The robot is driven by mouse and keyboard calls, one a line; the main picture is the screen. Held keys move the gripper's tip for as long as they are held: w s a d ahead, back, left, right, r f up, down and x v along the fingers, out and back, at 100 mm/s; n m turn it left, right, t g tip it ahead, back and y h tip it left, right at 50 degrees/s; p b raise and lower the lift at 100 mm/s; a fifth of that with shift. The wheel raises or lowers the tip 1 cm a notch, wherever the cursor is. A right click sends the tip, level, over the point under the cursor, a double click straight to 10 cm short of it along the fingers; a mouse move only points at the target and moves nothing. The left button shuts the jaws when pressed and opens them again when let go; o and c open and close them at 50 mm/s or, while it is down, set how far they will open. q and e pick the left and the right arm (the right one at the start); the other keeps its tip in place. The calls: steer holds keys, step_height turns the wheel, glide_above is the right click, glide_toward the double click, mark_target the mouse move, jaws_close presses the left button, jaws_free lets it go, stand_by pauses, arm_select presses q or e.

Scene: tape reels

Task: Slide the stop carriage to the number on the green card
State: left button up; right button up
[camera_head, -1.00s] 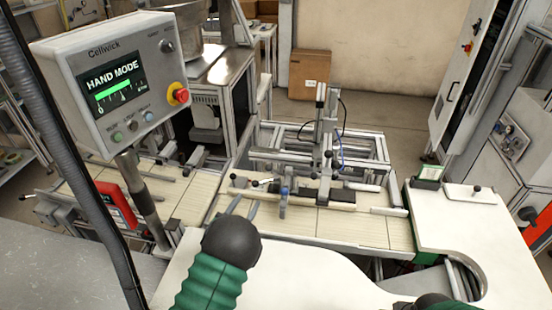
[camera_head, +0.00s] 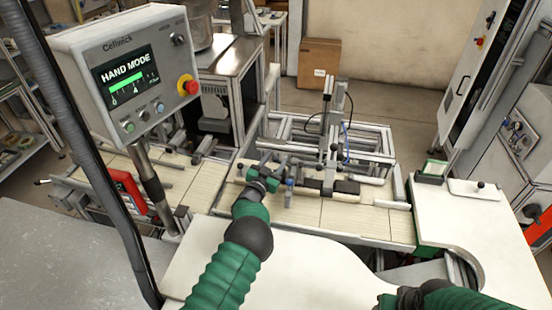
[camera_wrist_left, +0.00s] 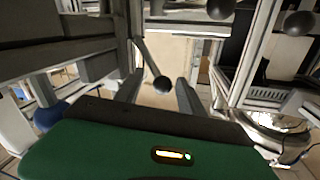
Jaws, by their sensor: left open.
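My left gripper (camera_head: 268,166) reaches over the pale slatted bench with its rails. In the left wrist view its two fingers (camera_wrist_left: 158,92) are apart, with a black ball knob (camera_wrist_left: 162,85) on a thin lever showing between them. I cannot tell whether the fingers touch it. The stop carriage is not clearly told apart from the rail fittings around the gripper, which partly hides them. The green-edged card (camera_head: 434,168) stands at the right end of the bench; its number is too small to read.
A blue-topped post (camera_head: 289,190) stands just right of my left gripper. A upright metal frame with a black knob (camera_head: 333,147) rises behind. The control panel (camera_head: 135,75) reads HAND MODE. The white curved tabletop (camera_head: 310,270) in front is clear.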

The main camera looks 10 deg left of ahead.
arm_select(q)
steer(key=shift+w, duration=0.15)
steer(key=shift+w+a+f, duration=0.1)
steer(key=shift+w+a, duration=0.05)
steer(key=shift+a, duration=0.05)
steer(key=shift+c, duration=0.3)
arm_select(e)
steer(key=shift+w+a, duration=0.1)
steer(key=shift+a, duration=0.1)
arm_select(q)
steer(key=c, duration=0.9)
jaws_close()
